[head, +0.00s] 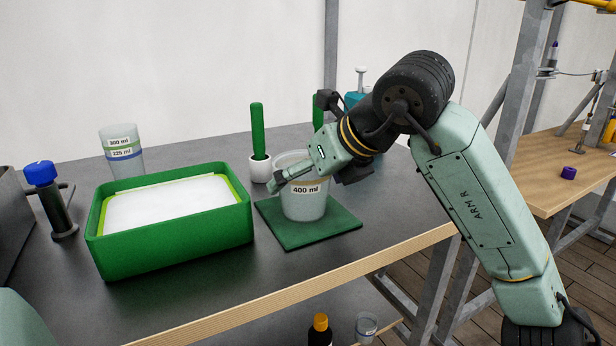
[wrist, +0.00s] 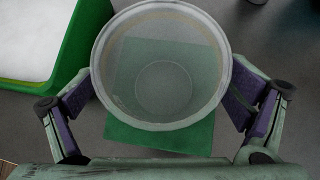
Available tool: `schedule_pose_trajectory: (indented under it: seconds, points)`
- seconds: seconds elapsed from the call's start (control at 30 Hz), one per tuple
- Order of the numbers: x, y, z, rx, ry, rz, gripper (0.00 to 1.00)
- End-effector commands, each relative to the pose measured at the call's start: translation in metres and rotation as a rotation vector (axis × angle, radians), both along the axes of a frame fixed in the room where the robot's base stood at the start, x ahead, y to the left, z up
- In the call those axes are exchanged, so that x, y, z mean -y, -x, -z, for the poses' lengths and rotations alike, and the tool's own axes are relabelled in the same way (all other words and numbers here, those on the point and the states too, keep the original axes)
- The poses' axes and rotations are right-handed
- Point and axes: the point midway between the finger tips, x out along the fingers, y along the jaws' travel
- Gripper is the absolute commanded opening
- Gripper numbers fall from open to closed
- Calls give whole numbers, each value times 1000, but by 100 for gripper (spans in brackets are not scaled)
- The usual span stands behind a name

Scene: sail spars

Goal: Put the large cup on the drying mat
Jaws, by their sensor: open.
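The large cup (head: 304,205), translucent and marked 400 ml, stands upright on the green drying mat (head: 285,237) in the head view. In the wrist view the cup (wrist: 161,88) is seen from above, with the mat (wrist: 160,137) under and around it. My gripper (head: 288,178) is at the cup's upper part in the head view. In the wrist view its two purple-padded fingers stand open on either side of the cup, close to its wall; I cannot tell whether either pad touches. The cup's far side is hidden in the head view.
A green tub (head: 180,250) with white contents stands left of the mat. A taller marked cup (head: 122,152) is behind it. A white pot with a green handle (head: 259,168) stands behind the mat. The front right tabletop is clear.

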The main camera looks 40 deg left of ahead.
Motion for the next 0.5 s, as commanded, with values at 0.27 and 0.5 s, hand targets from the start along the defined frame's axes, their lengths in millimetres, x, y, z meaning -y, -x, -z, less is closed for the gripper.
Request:
schedule_pose_trajectory:
  seconds: [0.27,0.5]
  points:
    - [37,5,-37,5,-2,6,95]
    - [70,12,-69,2,0,4,95]
